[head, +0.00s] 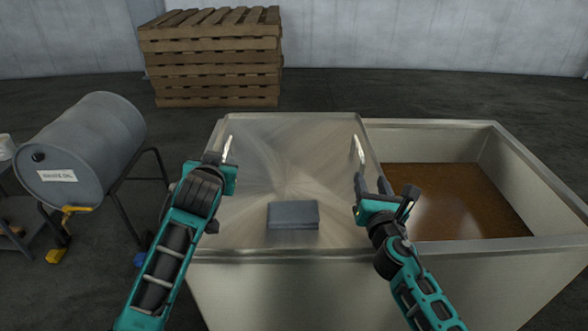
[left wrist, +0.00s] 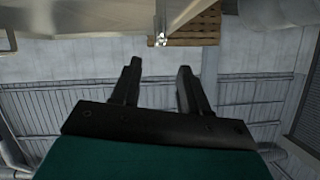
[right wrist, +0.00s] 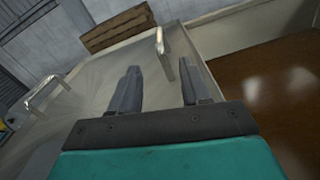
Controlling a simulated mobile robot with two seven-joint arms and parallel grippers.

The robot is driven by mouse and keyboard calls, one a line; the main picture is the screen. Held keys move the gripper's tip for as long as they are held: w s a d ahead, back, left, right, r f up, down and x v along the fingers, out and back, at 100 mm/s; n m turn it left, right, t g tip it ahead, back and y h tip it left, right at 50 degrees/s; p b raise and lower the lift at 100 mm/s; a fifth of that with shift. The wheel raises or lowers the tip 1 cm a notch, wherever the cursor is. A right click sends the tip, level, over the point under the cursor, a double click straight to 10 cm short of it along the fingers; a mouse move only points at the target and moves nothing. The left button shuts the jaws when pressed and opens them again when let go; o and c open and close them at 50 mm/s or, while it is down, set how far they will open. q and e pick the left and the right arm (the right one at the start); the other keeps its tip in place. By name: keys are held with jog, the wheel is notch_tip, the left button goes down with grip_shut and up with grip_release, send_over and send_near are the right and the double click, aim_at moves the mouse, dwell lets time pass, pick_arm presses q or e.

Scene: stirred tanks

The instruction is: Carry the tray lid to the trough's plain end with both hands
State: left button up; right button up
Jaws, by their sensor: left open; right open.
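The tray lid (head: 290,150) is a flat metal sheet lying over the left part of the trough (head: 420,245). It has two upright bar handles, a left one (head: 227,147) and a right one (head: 359,152). My left gripper (head: 220,160) is open and empty by the left handle; its fingers barely show in the head view. My right gripper (head: 373,183) is open, just on the near side of the right handle and apart from it. In the right wrist view the right handle (right wrist: 162,55) stands beyond the open fingers, and the left handle (right wrist: 45,92) shows farther left.
A grey block (head: 293,215) sits at the lid's near edge. The trough's right part is open and holds brown liquid (head: 450,200). A grey drum (head: 85,150) on a stand is at the left. Stacked wooden pallets (head: 212,60) stand behind on the floor.

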aim_at(225, 150)
pick_arm(q)
jog(key=x, duration=1)
jog(key=shift+w, duration=0.15)
pick_arm(e)
jog(key=w, duration=1)
jog(key=shift+w+a+r, duration=0.1)
jog(key=shift+w, duration=0.05)
pick_arm(q)
jog(key=shift+x, duration=0.85)
pick_arm(e)
jog(key=shift+w+a, duration=0.15)
jog(key=shift+w, duration=0.7)
pick_arm(q)
jog(key=shift+w+f, duration=0.2)
jog(key=shift+w, duration=0.15)
pick_arm(e)
jog(key=shift+w, duration=0.4)
pick_arm(q)
grip_shut()
pick_arm(e)
grip_shut()
